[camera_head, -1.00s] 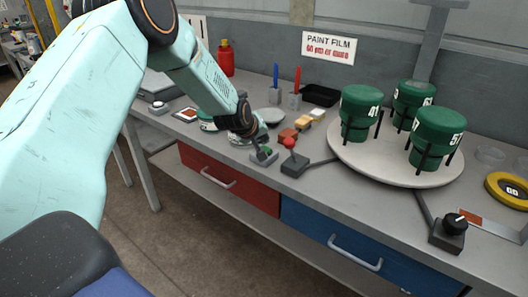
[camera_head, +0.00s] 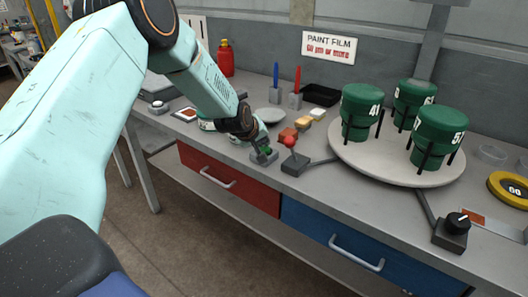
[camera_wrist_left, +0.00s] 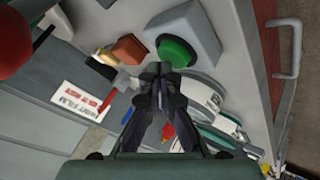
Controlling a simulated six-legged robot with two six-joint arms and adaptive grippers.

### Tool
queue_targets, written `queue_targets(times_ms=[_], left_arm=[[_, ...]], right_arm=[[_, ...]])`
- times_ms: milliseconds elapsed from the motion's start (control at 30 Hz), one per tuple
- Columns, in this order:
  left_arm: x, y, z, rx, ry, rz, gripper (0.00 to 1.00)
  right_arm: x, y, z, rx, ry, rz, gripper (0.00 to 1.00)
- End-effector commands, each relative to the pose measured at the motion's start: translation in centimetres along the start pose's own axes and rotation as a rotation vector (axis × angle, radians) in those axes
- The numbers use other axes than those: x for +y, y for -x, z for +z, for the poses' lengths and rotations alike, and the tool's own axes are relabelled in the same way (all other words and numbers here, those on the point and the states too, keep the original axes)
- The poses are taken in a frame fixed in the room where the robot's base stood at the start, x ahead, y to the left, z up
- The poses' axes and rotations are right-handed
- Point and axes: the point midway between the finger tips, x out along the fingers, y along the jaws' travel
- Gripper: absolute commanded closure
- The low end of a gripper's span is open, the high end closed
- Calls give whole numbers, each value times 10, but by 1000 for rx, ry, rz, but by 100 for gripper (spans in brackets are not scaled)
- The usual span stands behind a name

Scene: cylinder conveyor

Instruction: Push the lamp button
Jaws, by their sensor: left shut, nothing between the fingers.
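A green round button (camera_wrist_left: 177,51) sits on a light grey box (camera_wrist_left: 190,22) in the left wrist view. In the head view the same grey box (camera_head: 264,159) stands at the bench's front edge, its green top partly hidden by my gripper. My left gripper (camera_head: 262,146) is shut and empty, pointing down at this button. In the left wrist view its closed fingertips (camera_wrist_left: 158,69) lie beside the button's lower left edge. I cannot tell whether they touch it. No lamp is clearly visible. My right gripper is not in view.
A red-knobbed lever (camera_head: 291,143) stands just right of the button box. Brown and yellow blocks (camera_head: 303,122) lie behind it. A round turntable (camera_head: 390,177) with green numbered canisters is at right.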

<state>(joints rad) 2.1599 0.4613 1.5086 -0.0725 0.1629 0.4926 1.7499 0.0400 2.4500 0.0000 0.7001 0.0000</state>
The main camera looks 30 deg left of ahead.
Motion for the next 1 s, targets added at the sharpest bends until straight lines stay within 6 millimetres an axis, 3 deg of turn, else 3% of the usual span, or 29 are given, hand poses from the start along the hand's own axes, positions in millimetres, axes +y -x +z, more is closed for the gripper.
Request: queue_targets(times_ms=[1000], left_arm=[[-4,-5,4,-1,0,-1,100]], right_arm=[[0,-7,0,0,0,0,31]])
